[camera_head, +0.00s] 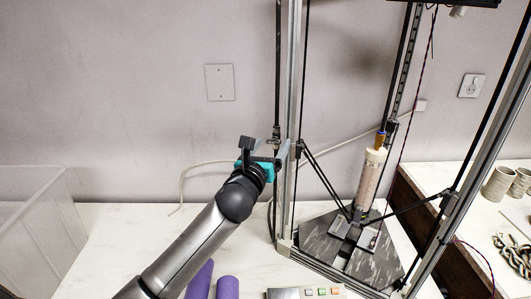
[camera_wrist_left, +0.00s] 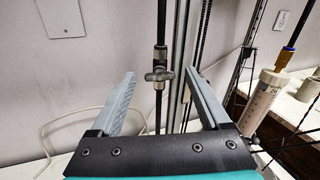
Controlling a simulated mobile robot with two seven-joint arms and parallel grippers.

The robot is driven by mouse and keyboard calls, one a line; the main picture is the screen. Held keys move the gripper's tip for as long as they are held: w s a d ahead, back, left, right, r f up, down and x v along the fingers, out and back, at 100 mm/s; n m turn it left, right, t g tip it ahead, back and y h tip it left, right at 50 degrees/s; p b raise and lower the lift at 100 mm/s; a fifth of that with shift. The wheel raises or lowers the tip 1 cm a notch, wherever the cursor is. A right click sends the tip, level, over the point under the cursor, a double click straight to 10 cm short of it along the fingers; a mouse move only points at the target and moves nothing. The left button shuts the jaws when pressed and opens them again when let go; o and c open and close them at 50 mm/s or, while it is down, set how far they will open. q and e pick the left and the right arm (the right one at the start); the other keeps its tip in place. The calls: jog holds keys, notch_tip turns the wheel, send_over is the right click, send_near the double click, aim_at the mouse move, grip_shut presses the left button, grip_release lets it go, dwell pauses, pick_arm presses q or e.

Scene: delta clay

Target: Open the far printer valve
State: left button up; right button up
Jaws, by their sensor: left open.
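The printer valve (camera_wrist_left: 158,76) is a small metal valve with a short crosswise handle on a thin dark upright pipe (camera_head: 278,70). In the left wrist view it appears between my left fingertips, with a gap on each side. Its depth relative to the tips is hard to tell. My left gripper (camera_head: 264,149) is open and empty, beside the printer's left frame post (camera_head: 293,110). In the left wrist view, my left gripper (camera_wrist_left: 160,77) has its two grey fingers spread. In the head view the gripper partly hides the valve area. My right gripper is not in view.
The printer frame encloses a clay cylinder (camera_head: 371,180) above a dark base plate (camera_head: 325,238). A button box (camera_head: 322,292) and purple rolls (camera_head: 228,288) lie in front. A translucent bin (camera_head: 40,215) stands at left. A pale cable (camera_head: 183,180) runs along the wall.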

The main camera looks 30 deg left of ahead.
pick_arm(q)
jog(key=s+d, duration=0.3)
jog(key=s, duration=1.2)
jog(key=shift+w+a, duration=0.1)
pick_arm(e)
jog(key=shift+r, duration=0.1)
